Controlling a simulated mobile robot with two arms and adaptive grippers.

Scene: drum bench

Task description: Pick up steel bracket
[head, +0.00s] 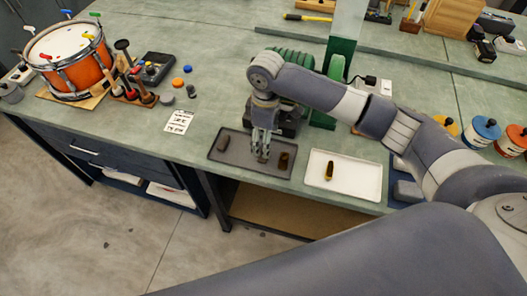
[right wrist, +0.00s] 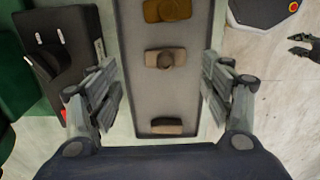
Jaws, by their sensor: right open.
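A dark grey tray (head: 236,160) on the bench holds three small brownish parts in a row. In the right wrist view these are a gold-brown part (right wrist: 167,10) at the top, a tan part with a round boss (right wrist: 166,58) in the middle, and a flat-sided part (right wrist: 167,127) at the bottom. I cannot tell for sure which is the steel bracket. My right gripper (head: 262,152) points down over the tray, near the middle part.
A white tray (head: 318,181) with a yellow-brown part (head: 329,171) stands right of the dark tray. A dark machine with a green part (head: 290,60) stands behind. A drum (head: 68,55), mallets and a paper card (head: 179,122) lie left. Paint tins (head: 482,132) stand right.

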